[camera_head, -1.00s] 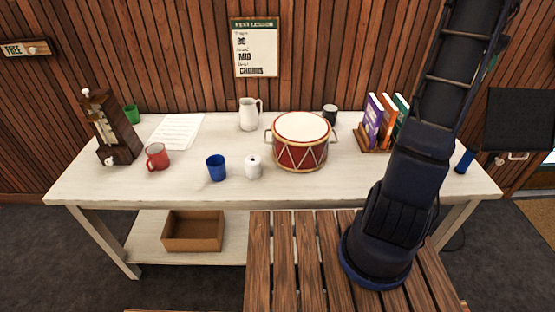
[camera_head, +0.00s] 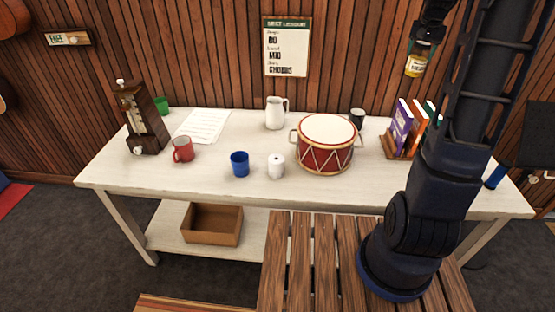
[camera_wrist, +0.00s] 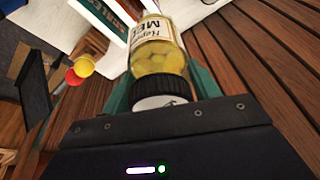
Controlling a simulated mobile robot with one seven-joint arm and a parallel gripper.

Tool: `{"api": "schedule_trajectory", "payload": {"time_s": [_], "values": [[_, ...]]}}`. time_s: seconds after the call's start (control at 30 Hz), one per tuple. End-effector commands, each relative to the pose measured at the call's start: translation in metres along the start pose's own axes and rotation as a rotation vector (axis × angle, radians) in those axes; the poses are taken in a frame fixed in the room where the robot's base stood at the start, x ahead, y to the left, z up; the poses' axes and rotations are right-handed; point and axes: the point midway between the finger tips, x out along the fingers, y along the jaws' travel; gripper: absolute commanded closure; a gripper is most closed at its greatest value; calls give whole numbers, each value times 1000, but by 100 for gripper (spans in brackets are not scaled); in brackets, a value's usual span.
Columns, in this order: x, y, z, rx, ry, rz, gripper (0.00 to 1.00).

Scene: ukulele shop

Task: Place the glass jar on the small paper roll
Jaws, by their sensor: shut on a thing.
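My gripper (camera_head: 428,36) is raised high above the back right of the table in the head view. It is shut on the glass jar (camera_head: 416,66), which hangs below it. In the wrist view the jar (camera_wrist: 156,52) has a dark lid, a pale label and yellow contents, and the fingers (camera_wrist: 161,88) grip it at the lid end. The small paper roll (camera_head: 276,166) is white and stands upright near the table's front edge, between a blue cup and a drum. The roll is well apart from the jar, below and to its left.
A slatted wooden surface (camera_head: 315,265) lies in front.

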Motion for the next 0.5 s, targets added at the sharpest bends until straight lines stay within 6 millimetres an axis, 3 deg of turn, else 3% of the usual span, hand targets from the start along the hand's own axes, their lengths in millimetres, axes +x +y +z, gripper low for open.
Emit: {"api": "schedule_trajectory", "payload": {"time_s": [0.1,0.27,0.5], "values": [[-6,-51,20,-96,-2,-31,71],[-14,-113,52,-221,-6,-70,71],[-29,-198,113,-415,-12,-127,71]]}}
